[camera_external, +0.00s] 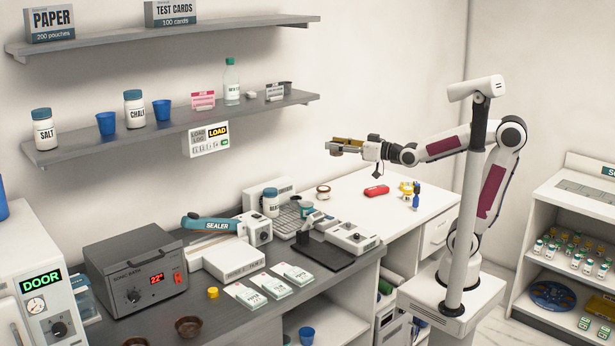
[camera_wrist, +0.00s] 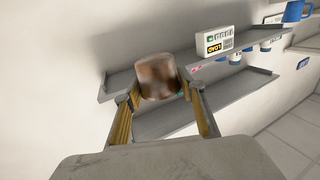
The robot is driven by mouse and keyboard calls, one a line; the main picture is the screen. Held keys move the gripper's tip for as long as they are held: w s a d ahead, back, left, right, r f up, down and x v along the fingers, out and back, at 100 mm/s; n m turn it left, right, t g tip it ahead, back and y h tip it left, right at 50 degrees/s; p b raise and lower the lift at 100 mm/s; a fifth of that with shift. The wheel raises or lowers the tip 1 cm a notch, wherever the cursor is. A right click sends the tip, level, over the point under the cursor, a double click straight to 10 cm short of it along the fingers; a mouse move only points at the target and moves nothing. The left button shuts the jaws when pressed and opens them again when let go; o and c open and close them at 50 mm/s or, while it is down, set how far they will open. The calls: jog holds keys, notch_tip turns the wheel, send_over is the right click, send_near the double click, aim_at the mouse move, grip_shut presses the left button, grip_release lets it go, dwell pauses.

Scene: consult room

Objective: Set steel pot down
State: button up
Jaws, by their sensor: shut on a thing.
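My gripper (camera_external: 345,146) is held out in mid-air at the end of my arm, to the right of the lower wall shelf and above the counter. In the wrist view, my gripper (camera_wrist: 160,92) has its two yellowish fingers closed on a small shiny round pot, the steel pot (camera_wrist: 157,76), with blurred brown and grey reflections on it. The pot is between the fingertips and nothing supports it from below. In the external view it is small and mostly hidden by the fingers. I cannot tell its exact tilt.
The white counter (camera_external: 345,205) has a red item, a tape roll and clear room.

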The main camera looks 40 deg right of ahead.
jog(key=w+d+m+h, duration=0.1)
jog(key=d+m+h, duration=0.1)
jog(key=d, duration=0.7)
jog(key=w+d+m+t+h, duration=0.1)
jog(key=d+h, duration=0.3)
jog(key=d, duration=0.5)
jog(key=shift+w+m+h, duration=0.4)
jog(key=shift+w+m, duration=0.2)
jog(key=shift+w, duration=0.05)
jog(key=shift+a+r, duration=0.1)
